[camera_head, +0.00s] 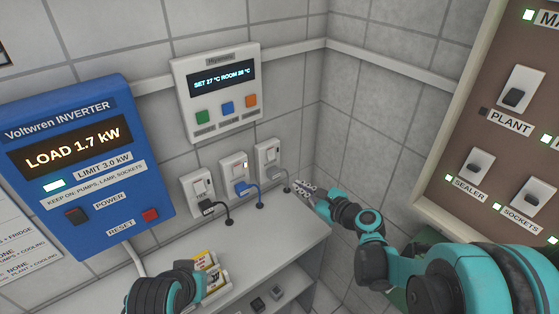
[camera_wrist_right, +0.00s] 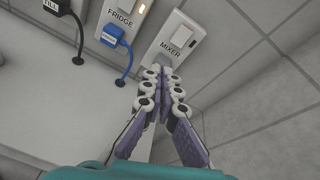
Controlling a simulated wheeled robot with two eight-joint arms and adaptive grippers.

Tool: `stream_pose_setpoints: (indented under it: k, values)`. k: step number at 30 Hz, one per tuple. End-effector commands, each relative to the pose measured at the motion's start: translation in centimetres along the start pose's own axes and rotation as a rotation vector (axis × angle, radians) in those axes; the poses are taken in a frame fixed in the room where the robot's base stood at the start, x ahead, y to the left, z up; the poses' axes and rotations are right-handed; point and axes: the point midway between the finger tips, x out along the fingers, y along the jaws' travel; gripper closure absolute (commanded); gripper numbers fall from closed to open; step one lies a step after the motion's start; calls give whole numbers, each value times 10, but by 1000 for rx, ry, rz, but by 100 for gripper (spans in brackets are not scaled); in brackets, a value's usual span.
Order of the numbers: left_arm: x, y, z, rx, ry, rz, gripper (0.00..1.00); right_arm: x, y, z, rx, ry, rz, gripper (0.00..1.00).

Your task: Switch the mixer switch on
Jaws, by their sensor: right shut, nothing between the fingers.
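The mixer outlet (camera_wrist_right: 187,36) is a white wall plate labelled MIXER, with a pale switch on it, in the right wrist view. In the head view this plate (camera_head: 267,153) is the rightmost of three on the wall. No lit lamp shows on it. My right gripper (camera_head: 306,190) is shut and empty, below and right of the plate in the head view. In the right wrist view its fingertips (camera_wrist_right: 163,72) are together just below the MIXER label; whether they touch the plate I cannot tell. My left gripper's fingers are not visible.
The fridge outlet (camera_wrist_right: 120,20) with a blue plug and lit orange lamp is beside the mixer plate. The till outlet (camera_head: 198,187) has a black plug. A blue inverter (camera_head: 110,185) reads LOAD 1.7 kW. A brown switch panel (camera_head: 440,190) is at right. A counter (camera_head: 285,240) lies below.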

Motion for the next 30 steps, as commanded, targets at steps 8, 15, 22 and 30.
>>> stream_pose_setpoints:
  k: [8,15,22,30]
  values:
    - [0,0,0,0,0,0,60,17,-18,-10,326,-113,-35,100]
    - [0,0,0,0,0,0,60,18,-20,-10,357,-124,-37,100]
    - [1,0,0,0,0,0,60,21,-20,-10,354,-123,-36,100]
    - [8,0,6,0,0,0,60,61,-20,-7,352,-123,-33,100]
